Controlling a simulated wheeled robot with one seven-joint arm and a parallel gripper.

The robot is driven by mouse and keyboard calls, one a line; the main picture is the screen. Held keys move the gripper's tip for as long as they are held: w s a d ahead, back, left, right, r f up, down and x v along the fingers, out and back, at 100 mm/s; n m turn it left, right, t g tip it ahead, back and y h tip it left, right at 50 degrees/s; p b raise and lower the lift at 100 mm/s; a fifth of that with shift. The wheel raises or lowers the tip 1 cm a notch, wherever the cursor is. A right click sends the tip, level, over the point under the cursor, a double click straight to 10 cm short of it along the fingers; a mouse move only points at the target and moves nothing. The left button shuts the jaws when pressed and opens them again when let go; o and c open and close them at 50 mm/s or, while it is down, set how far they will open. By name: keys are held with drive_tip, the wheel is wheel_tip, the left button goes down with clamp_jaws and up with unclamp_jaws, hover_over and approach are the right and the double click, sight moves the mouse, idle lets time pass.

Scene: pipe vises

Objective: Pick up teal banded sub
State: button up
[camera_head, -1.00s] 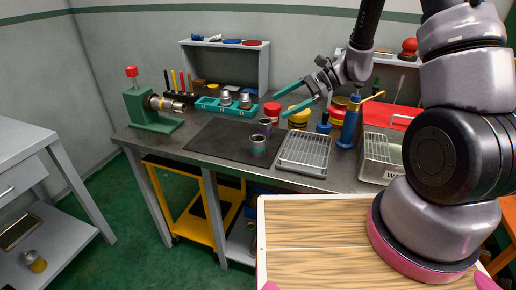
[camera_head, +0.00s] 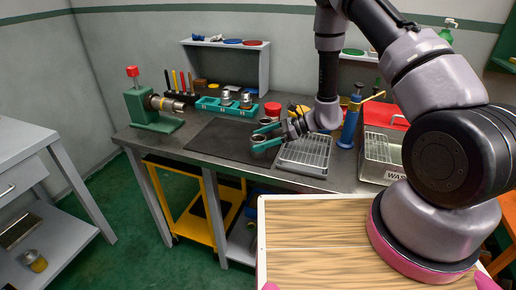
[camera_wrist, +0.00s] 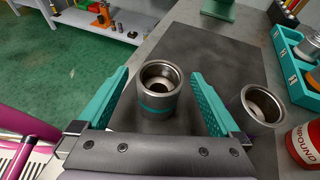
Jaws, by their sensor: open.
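The teal banded sub (camera_wrist: 158,92) is a short grey metal cylinder with a teal band and an open top. It stands upright on the dark mat (camera_wrist: 207,62). My gripper (camera_wrist: 160,98) is open, with its teal fingers on either side of the sub and a visible gap to each. In the head view my gripper (camera_head: 262,137) is low over the mat's right part, and the sub (camera_head: 257,139) shows only partly between the fingers. A second sub (camera_wrist: 258,107) with a dark, faintly purplish body stands just right of the right finger in the wrist view.
A wire rack (camera_head: 305,155) lies right of the mat. A red-lidded compound tub (camera_wrist: 305,145) and a teal tray (camera_wrist: 293,62) with metal parts are close on the right in the wrist view. A green vise (camera_head: 152,108) stands at the bench's left end.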

drive_tip(key=shift+a+f, duration=0.2)
drive_tip(key=shift+a, duration=0.25)
drive_tip(key=c, duration=1.5)
clamp_jaws()
drive_tip(key=shift+r, duration=0.15)
